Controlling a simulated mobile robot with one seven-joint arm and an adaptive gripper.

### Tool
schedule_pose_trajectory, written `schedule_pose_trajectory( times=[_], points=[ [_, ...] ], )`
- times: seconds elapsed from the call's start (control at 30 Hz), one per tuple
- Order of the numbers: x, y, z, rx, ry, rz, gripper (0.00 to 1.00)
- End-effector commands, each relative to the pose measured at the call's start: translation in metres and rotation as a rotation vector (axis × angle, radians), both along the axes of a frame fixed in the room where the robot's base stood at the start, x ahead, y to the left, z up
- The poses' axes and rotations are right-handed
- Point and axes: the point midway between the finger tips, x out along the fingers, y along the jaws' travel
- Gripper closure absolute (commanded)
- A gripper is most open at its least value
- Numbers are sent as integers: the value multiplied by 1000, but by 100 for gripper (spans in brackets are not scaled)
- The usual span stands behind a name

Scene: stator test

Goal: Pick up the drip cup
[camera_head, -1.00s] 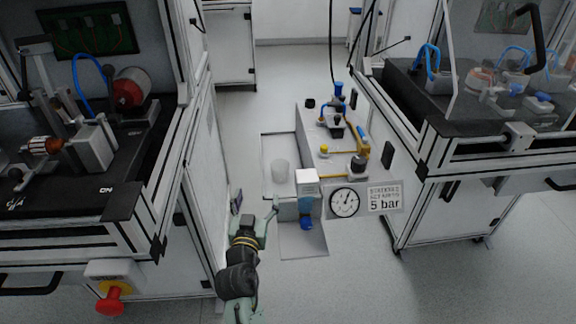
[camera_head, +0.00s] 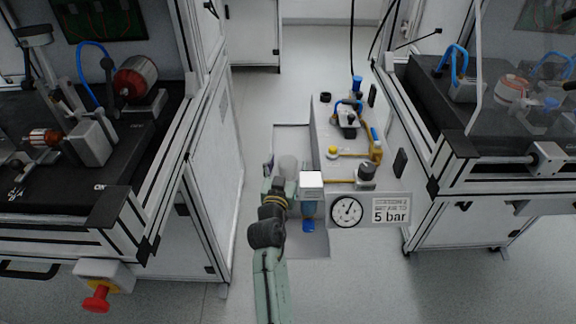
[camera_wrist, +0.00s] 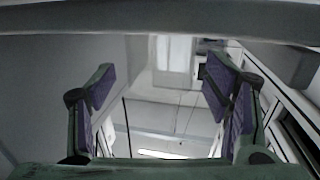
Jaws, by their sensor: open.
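In the wrist view my gripper (camera_wrist: 157,80) is open, with two purple-padded fingers spread wide. No cup can be clearly made out between them there.
A white-capped blue unit (camera_head: 311,180) stands close in front of the cup. A pressure gauge panel (camera_head: 370,210) and a block with yellow pipes (camera_head: 330,130) are to the right. Benches (camera_head: 100,200) flank both sides. Floor is open beyond the tray.

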Motion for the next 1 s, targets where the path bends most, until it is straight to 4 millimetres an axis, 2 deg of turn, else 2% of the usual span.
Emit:
schedule_pose_trajectory(
  times=[0.1,0.37,1.0],
  points=[
    [11,-2,0,1,0,1,29],
    [13,-2,-2,1,0,1,29],
    [13,-2,-2,1,0,2,72]
  ],
)
